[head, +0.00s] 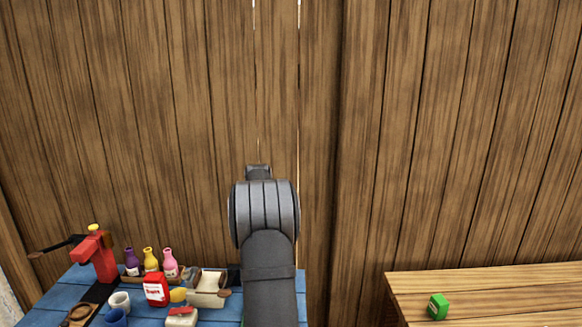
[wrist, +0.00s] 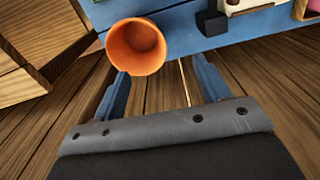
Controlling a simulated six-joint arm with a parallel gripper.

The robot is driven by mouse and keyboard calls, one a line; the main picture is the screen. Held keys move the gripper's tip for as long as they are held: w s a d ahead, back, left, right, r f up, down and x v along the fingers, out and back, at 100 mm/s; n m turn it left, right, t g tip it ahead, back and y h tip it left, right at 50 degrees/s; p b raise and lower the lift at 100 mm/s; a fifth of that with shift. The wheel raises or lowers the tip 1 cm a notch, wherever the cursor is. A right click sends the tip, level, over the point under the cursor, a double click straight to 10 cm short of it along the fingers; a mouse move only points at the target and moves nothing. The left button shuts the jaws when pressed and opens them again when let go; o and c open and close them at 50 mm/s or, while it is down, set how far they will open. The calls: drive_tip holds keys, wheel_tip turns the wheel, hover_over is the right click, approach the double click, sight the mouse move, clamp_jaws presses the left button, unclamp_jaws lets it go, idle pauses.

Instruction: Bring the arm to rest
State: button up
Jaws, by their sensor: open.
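My arm rises in the middle of the head view, in front of the plank wall. My gripper cannot be made out there. In the wrist view my gripper (wrist: 160,76) is open, with nothing seen held between its two blue fingers. An orange cup (wrist: 136,46) shows just beyond the fingertips, by the edge of the blue table (wrist: 180,38). Whether the cup touches a finger cannot be told. The cup is not seen in the head view.
The blue table (head: 57,298) at lower left carries a red press (head: 100,262), several bottles, a red packet (head: 156,289) and mugs. A wooden counter (head: 500,280) at right holds a green box (head: 437,306). Above both is open air before the plank wall (head: 440,130).

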drive_tip(key=s+d+m, duration=0.1)
drive_tip(key=s+d, duration=0.1)
drive_tip(key=d, duration=1.1)
drive_tip(key=shift+d+m, duration=0.3)
drive_tip(key=shift+d, duration=0.1)
drive_tip(key=shift+s+r, duration=0.1)
